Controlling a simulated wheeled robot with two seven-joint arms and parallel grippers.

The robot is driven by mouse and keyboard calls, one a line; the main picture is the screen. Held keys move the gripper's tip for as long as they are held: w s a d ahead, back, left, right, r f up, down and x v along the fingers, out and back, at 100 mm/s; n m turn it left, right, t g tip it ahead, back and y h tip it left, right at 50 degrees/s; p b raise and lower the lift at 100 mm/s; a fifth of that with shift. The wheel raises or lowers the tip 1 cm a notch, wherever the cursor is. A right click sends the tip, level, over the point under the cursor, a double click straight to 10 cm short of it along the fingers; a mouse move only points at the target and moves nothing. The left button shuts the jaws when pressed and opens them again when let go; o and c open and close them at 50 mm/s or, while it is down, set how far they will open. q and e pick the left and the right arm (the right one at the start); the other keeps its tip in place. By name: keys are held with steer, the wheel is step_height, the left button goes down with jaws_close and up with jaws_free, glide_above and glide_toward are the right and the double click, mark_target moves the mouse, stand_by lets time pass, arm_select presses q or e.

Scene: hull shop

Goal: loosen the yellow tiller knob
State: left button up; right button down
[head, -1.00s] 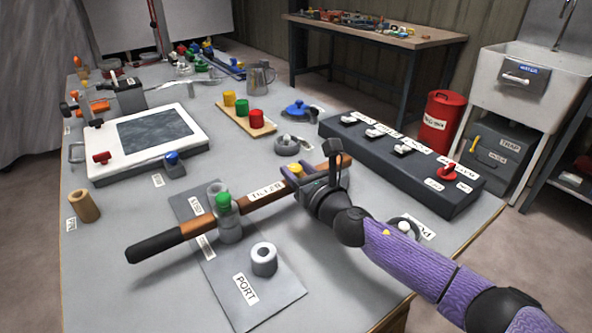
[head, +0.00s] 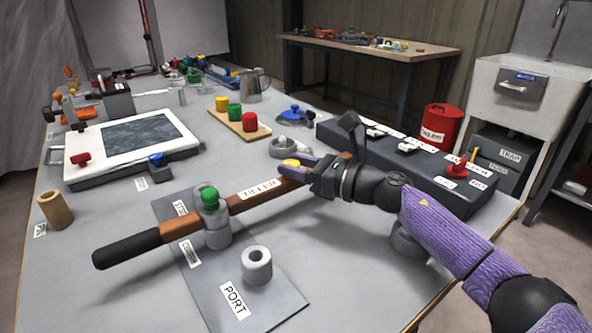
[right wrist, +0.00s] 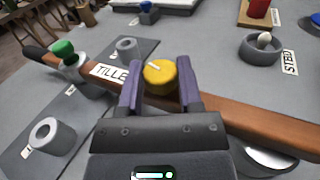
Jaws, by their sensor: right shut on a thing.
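The yellow tiller knob (right wrist: 160,76) sits on top of the wooden tiller (right wrist: 235,112), with a short white mark on its top. In the head view the knob (head: 291,163) is partly covered by my gripper. My right gripper (right wrist: 161,84) is shut on the knob, one purple finger on each side; the right gripper also shows in the head view (head: 293,166). The tiller (head: 235,205) has a black grip at its left end and a TILLER label. A green-topped grey post (head: 216,226) stands at the tiller beyond the label. My left gripper is not in view.
A grey plate labelled PORT (head: 278,290) carries a hollow grey cylinder (head: 257,265) near the tiller. A dark switch box (head: 400,180) with a red knob stands behind my right arm. A wooden board (head: 240,127) holds yellow, green and red cylinders. Bare tabletop lies in front.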

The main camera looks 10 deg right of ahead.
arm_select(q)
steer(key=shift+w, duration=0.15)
arm_select(e)
steer(key=shift+c, duration=1.4)
jaws_free()
steer(key=shift+s+d, duration=0.2)
steer(key=p+v, duration=0.2)
steer(key=v, duration=0.7)
steer(key=shift+s+d, duration=0.1)
steer(key=shift+d, duration=0.05)
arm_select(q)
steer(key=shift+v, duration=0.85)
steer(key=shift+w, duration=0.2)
